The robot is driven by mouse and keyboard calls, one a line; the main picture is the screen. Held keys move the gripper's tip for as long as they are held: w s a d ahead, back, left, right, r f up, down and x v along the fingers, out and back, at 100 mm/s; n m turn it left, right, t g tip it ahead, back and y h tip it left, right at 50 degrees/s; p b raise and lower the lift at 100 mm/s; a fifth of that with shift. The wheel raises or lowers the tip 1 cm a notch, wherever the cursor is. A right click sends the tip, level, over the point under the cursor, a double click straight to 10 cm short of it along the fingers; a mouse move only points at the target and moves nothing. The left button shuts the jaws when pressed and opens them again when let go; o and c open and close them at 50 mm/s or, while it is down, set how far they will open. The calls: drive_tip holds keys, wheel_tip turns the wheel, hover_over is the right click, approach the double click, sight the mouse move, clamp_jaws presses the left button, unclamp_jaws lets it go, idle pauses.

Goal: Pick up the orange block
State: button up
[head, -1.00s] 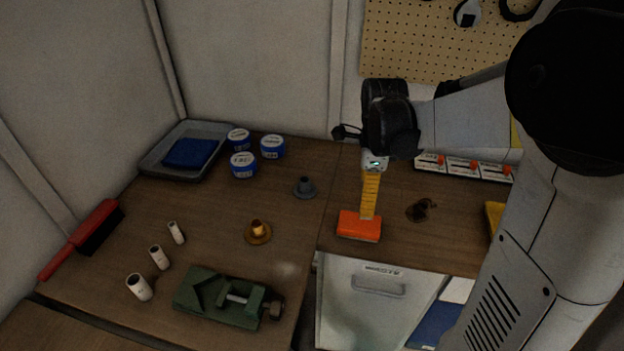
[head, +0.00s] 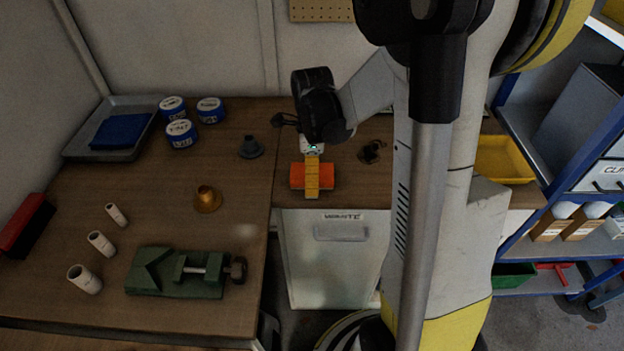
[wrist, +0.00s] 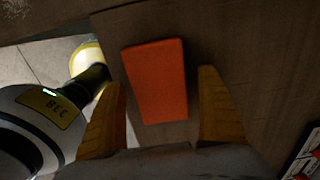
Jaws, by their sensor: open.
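The orange block (head: 297,176) lies on the wooden bench near its front edge, above the white cabinet. In the head view my gripper (head: 312,190) is in front of it, and its yellow finger hides the block's middle. In the wrist view the orange block (wrist: 156,82) appears between the two yellow fingers of my gripper (wrist: 160,112), with a gap on each side. The gripper is open and holds nothing. The height of the fingertips relative to the block is hard to tell.
A dark small part (head: 371,152) lies right of the block. A grey flanged piece (head: 250,147) and a brass one (head: 208,199) stand to the left, with a green vise (head: 180,273) nearer. A yellow bin (head: 505,159) is at the right.

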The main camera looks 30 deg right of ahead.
drive_tip(key=shift+r, duration=0.1)
drive_tip(key=c, duration=1.4)
wheel_tip(320, 180, up, 5)
drive_tip(key=p, duration=0.2)
drive_tip(key=shift+p, duration=0.35)
drive_tip(key=s+d+r+p, duration=0.1)
drive_tip(key=s+d+r, duration=0.1)
drive_tip(key=d, duration=0.1)
drive_tip(key=s+d+r+p, duration=0.1)
drive_tip(key=d+r, duration=0.1)
drive_tip(key=d, duration=0.1)
drive_tip(key=s+d+r+p, duration=0.1)
drive_tip(key=s+d+r, duration=0.1)
drive_tip(key=d, duration=0.2)
drive_tip(key=shift+s+d, duration=0.1)
drive_tip(key=shift+s, duration=0.25)
